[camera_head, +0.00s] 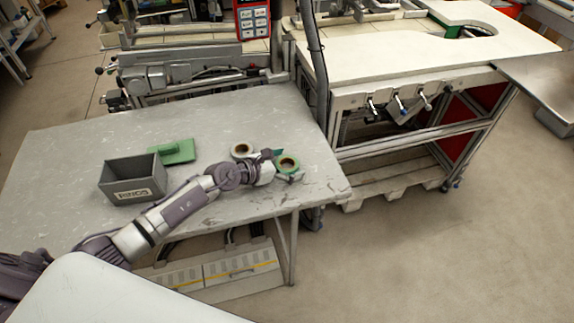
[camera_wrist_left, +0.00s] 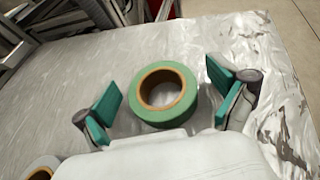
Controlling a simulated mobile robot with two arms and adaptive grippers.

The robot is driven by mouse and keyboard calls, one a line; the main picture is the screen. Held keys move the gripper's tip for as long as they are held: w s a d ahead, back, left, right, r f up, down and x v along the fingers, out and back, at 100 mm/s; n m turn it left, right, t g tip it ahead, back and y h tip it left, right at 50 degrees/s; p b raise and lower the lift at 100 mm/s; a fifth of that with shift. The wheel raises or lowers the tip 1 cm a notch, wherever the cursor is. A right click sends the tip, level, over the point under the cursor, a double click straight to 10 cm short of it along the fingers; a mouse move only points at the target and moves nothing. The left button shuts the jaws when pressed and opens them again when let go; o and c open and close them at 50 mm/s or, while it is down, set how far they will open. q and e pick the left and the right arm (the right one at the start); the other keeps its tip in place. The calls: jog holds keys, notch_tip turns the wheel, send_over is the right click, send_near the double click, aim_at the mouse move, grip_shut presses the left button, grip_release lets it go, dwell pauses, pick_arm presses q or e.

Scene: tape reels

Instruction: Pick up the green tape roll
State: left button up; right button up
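The green tape roll (camera_head: 288,163) lies flat on the grey table, near its right end. In the left wrist view the green tape roll (camera_wrist_left: 163,93) shows its brown core, with the hole facing the camera. My left gripper (camera_head: 279,160) reaches over the table to the roll. In the left wrist view the teal fingers of my left gripper (camera_wrist_left: 165,90) are spread wide, one on each side of the roll. A gap shows between each finger and the roll. The gripper is open and empty. My right gripper is in neither view.
A white tape roll (camera_head: 242,150) lies just left of the green one. A grey box marked RINGS (camera_head: 133,179) and a green tray-like piece (camera_head: 178,152) stand further left on the table (camera_head: 75,145). A black post (camera_head: 316,60) rises behind the table's right end.

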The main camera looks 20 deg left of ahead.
pick_arm(q)
jog(key=c, duration=1.1)
